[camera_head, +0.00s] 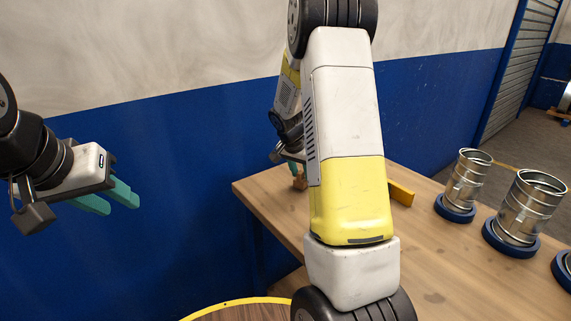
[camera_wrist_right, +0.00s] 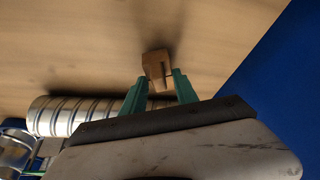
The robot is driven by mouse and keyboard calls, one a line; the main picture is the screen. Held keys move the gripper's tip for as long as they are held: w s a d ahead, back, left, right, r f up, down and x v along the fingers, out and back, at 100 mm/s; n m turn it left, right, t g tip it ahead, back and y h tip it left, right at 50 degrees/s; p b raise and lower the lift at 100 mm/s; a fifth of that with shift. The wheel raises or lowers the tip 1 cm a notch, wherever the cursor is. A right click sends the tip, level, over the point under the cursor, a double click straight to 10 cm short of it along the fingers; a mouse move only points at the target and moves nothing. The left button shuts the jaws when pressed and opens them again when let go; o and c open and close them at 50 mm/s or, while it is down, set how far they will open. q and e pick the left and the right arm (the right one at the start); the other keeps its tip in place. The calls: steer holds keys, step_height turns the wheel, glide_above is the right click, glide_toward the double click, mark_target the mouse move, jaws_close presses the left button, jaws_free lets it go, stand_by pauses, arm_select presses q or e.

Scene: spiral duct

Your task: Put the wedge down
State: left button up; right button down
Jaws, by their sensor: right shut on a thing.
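The wedge (camera_wrist_right: 156,66) is a small brown wooden block, seen between the green fingertips of my right gripper (camera_wrist_right: 161,80) in the right wrist view. That gripper is shut on it. In the head view the wedge (camera_head: 299,182) shows low at the back left part of the wooden table (camera_head: 430,280). I cannot tell whether it touches the tabletop. My right arm hides most of the right gripper there. My left gripper (camera_head: 122,209) is at the left, off the table in front of the blue wall, with its teal fingers apart and empty.
Metal duct pieces (camera_head: 466,181) (camera_head: 527,208) stand on blue round bases at the table's right. A round wooden surface with a yellow rim (camera_head: 240,304) is at the bottom. Bare tabletop lies around the wedge.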

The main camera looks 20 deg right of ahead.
steer(key=shift+f, duration=0.45)
stand_by(0.4)
steer(key=c, duration=0.9)
jaws_free()
steer(key=shift+o, duration=0.2)
steer(key=v, duration=0.7)
steer(key=shift+r, duration=0.3)
